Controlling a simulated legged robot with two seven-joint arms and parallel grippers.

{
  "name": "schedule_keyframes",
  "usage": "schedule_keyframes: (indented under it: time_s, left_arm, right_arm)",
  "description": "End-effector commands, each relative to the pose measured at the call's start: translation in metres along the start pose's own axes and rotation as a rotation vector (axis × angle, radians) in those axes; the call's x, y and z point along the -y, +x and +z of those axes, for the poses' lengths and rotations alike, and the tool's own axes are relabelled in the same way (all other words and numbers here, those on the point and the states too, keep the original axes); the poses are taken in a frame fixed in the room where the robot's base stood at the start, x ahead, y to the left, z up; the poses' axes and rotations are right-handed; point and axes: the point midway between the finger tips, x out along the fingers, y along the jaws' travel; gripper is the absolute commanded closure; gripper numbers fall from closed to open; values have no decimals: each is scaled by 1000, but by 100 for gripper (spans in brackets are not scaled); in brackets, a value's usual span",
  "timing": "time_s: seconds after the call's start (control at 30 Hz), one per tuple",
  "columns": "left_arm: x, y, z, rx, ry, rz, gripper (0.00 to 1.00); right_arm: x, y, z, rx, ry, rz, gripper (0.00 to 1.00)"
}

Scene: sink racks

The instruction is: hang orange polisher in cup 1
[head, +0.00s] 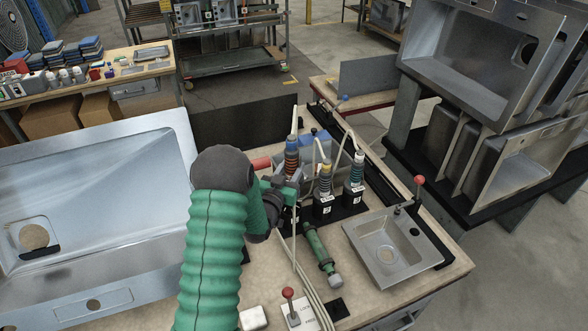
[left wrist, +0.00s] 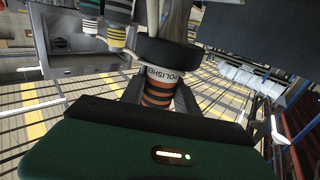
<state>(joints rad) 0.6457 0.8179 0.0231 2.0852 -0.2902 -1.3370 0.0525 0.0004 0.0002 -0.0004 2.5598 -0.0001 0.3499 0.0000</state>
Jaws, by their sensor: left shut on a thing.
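The orange polisher (head: 291,158) stands upright, with orange and dark bands and a pale hose rising from its top. My left gripper (head: 284,188) is shut on it, low on its body. In the left wrist view, the orange polisher (left wrist: 160,90) sits between the fingers of my left gripper (left wrist: 158,98), with its printed name showing.
A large steel sink (head: 90,190) fills the left of the bench. A green cylindrical tool (head: 318,248) lies in front of the cups, near loose hoses. Stacked sinks (head: 480,50) stand behind.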

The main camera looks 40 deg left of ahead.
Motion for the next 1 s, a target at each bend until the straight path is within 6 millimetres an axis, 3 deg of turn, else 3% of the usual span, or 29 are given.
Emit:
schedule_keyframes:
  time_s: [0.17, 0.8, 1.0]
  left_arm:
    - [0, 0, 11, -5, 1, 0, 100]
    - [0, 1, 94, -7, 0, 1, 100]
    - [0, 1, 111, -7, 1, 0, 100]
  right_arm:
    - [0, 14, 3, 0, -1, 0, 100]
    - [0, 90, 22, 0, -1, 0, 100]
    - [0, 106, 25, 0, -1, 0, 100]
